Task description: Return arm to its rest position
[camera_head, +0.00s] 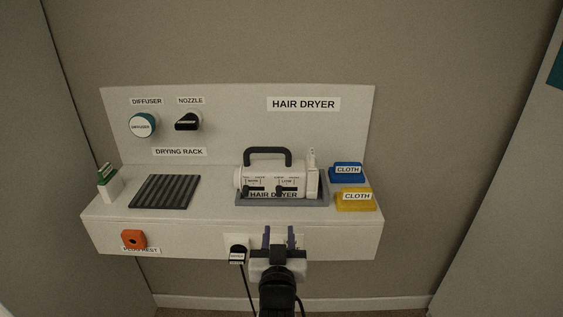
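My gripper (278,238) is in the lower middle of the head view, in front of the white shelf's front face. Its two purple-grey fingers stand apart, and nothing shows between them. My black arm rises to it from the bottom edge. The hair dryer (268,177), white with a dark handle, sits on a grey tray (311,201) on the shelf, behind and above my gripper. A black plug (238,252) is at the front face just left of my gripper, with a cord hanging down. My wrist hides part of the front face.
An orange plug rest (133,239) is on the front face. A diffuser (142,125) and nozzle (187,121) hang on the back panel.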

